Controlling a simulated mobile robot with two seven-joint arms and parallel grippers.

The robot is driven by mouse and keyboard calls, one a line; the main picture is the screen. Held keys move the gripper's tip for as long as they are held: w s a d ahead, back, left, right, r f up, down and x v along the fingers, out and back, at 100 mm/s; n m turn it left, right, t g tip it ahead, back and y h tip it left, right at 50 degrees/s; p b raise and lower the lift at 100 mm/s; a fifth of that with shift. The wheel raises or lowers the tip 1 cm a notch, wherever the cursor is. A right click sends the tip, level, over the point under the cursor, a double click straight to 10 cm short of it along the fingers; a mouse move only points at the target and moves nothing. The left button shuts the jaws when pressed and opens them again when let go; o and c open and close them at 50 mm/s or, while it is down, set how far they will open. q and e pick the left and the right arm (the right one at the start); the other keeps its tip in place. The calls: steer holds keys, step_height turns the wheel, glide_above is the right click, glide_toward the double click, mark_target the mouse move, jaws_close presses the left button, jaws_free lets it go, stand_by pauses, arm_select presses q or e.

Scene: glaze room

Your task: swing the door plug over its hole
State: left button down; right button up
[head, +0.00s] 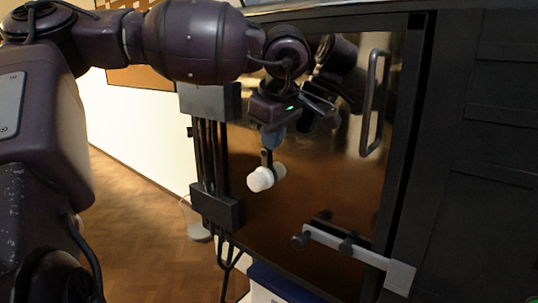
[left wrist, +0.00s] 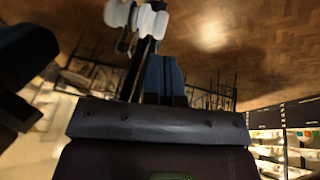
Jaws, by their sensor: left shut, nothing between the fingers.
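The white door plug (head: 264,178) hangs on a short black piece in front of the shiny door (head: 330,190). Its hole does not show, so I cannot tell whether the plug covers it. My left gripper (head: 271,142), with blue fingers, is shut and empty just above the plug, by the top of the black piece; I cannot tell if they touch. In the left wrist view the white plug (left wrist: 148,20) and its dark arm (left wrist: 138,68) lie beyond and beside the shut blue fingers (left wrist: 164,75). My right gripper is not in view.
A bar handle (head: 375,103) stands out at the door's upper right, and a grey latch bar (head: 350,246) crosses its lower right. Black hinge blocks (head: 217,208) and rods line its left edge. The door mirrors my arm. Wooden floor (head: 140,205) lies open at left.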

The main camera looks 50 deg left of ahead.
arm_select(q)
steer(key=v, duration=0.4)
steer(key=shift+r, duration=0.2)
steer(key=shift+f, duration=0.15)
stand_by(0.3)
